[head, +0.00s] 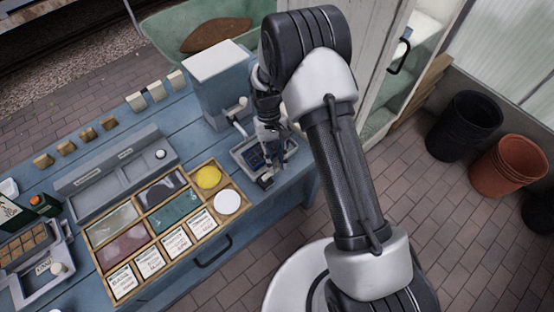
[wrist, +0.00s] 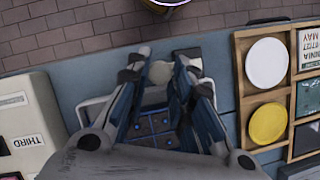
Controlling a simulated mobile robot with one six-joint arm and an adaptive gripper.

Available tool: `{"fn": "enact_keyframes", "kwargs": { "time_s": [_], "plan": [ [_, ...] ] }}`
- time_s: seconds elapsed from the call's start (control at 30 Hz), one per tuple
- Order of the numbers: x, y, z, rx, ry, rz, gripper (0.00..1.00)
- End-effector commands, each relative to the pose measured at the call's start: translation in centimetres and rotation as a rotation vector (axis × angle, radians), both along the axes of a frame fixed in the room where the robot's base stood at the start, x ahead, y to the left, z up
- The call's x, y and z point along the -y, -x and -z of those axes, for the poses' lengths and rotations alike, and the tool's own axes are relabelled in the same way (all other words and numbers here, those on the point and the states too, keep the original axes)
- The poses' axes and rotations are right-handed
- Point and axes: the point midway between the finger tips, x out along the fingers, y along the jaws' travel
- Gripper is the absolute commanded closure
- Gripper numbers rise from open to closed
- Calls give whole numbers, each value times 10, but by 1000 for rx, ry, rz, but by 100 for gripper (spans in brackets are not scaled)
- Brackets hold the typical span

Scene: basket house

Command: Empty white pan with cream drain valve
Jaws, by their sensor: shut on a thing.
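A small pale pan (head: 238,158) with a dark blue compartmented inside sits at the right end of the blue table. In the wrist view, part of its white rim (wrist: 88,108) shows beside my fingers. A cream valve knob (wrist: 159,72) is at the pan's outer edge, between my fingertips. My gripper (head: 271,150) reaches down over the pan and is shut on the cream knob. In the wrist view my gripper (wrist: 160,78) covers much of the pan. Whether the pan holds any liquid cannot be told.
A tall blue-grey box (head: 219,85) with a white top and side handle stands behind the pan. A wooden divided tray (head: 95,250) and a long grey tray (head: 85,205) lie to the left. Dark and terracotta pots (head: 508,165) stand on the brick floor at right.

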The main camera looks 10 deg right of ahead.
Motion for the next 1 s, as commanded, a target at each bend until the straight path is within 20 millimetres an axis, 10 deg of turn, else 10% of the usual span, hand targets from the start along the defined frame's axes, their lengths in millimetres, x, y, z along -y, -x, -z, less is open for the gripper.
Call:
{"fn": "enact_keyframes", "kwargs": {
  "time_s": [0.53,0.57,1.0],
  "plan": [
    [-1,-1,0,1,1,-24,100],
    [-1,-1,0,1,0,-24,78],
    [-1,-1,0,1,0,-24,58]
  ]
}}
